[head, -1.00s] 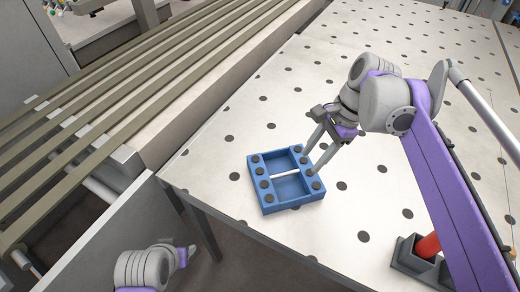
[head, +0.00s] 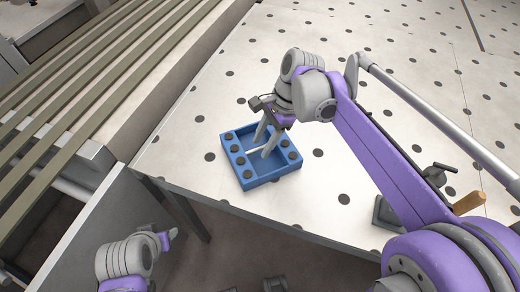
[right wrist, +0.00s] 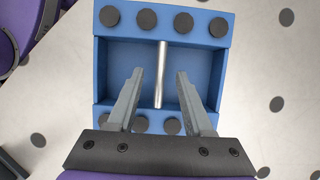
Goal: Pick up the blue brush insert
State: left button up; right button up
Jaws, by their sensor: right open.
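The blue brush insert (head: 246,178) lies on the perforated table near its front left corner. It is a blue frame with dark round pads along two sides and a silver bar across its open middle. My right gripper (head: 262,148) is over the insert with its fingers pointing down. In the right wrist view the open fingers (right wrist: 154,76) stand on either side of the silver bar (right wrist: 161,75), with a gap on both sides. I cannot tell exactly how deep the fingertips reach. My left gripper (head: 172,236) is low at the left, away from the insert; its jaw state is unclear.
The perforated table (head: 190,125) is clear around the insert. A slatted conveyor (head: 95,80) and a grey panel (head: 80,230) lie to the left. A dark holder with a wooden-handled tool (head: 468,202) is at the right, partly behind my arm.

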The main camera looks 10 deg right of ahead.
jog(key=shift+a+f, duration=0.15)
jog(key=shift+f, duration=0.2)
grip_shut()
dwell(1.2)
